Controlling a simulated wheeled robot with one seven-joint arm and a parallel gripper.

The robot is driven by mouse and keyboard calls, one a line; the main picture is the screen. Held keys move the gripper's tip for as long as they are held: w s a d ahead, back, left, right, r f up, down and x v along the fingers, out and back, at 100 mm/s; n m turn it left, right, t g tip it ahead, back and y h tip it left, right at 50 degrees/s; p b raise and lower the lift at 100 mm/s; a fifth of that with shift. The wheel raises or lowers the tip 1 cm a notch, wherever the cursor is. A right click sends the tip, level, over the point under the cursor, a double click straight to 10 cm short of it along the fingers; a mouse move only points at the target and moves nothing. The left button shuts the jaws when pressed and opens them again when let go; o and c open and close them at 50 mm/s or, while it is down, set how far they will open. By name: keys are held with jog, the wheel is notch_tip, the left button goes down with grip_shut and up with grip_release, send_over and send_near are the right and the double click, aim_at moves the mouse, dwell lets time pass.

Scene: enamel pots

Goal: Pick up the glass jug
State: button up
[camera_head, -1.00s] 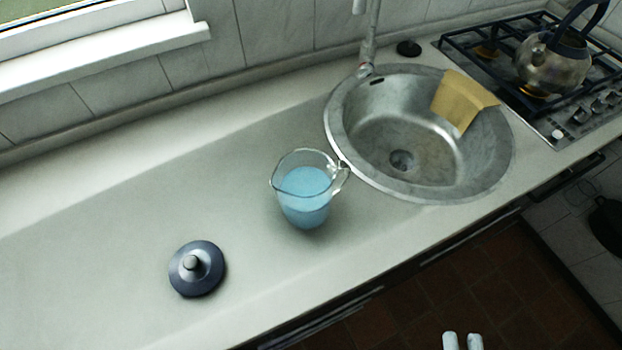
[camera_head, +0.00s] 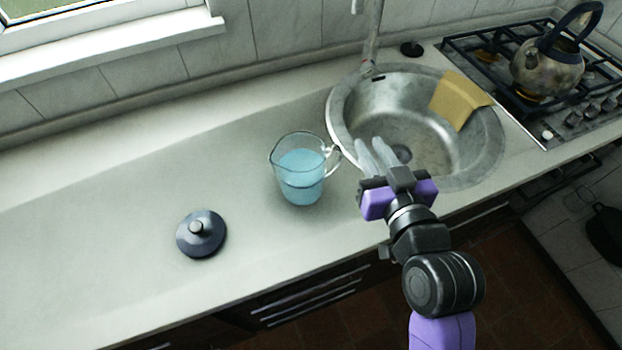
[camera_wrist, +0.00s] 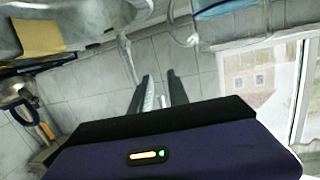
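The glass jug (camera_head: 300,170) stands upright on the counter, left of the sink, with blue liquid inside. Its handle (camera_head: 332,158) points right, towards my gripper. In the wrist view, part of the jug (camera_wrist: 222,8) shows at the top edge, with its clear handle to the left of the blue. My gripper (camera_head: 370,142) is right of the jug, over the near-left rim of the sink. Its two fingers are apart with nothing between them, and they also show in the wrist view (camera_wrist: 159,78). The gripper does not appear to touch the jug.
A dark lid with a knob (camera_head: 201,234) lies on the counter left of the jug. The round metal sink (camera_head: 345,110) holds a yellow cloth (camera_head: 460,100) on its far-right side. A kettle (camera_head: 547,70) stands on the gas hob. The counter's left side is clear.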

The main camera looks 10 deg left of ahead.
aim_at(338, 162)
notch_tip(338, 162, down, 6)
jog(key=s+a+r+n+g, duration=0.1)
jog(key=s+a+n+g, duration=0.1)
jog(key=g, duration=0.1)
jog(key=shift+y, duration=0.3)
jog(key=shift+s+f+p+x, duration=0.1)
jog(key=shift+f+p+x, duration=0.1)
jog(key=shift+x, duration=1.1)
jog(key=shift+s+f+p+x, duration=0.1)
jog(key=shift+p+x, duration=0.1)
jog(key=shift+x, duration=1.15)
jog(key=shift+f+p+x, duration=0.1)
jog(key=shift+p+x, duration=0.1)
jog(key=shift+x, duration=1.1)
jog(key=shift+c, duration=0.2)
grip_shut()
jog(key=shift+f, duration=0.15)
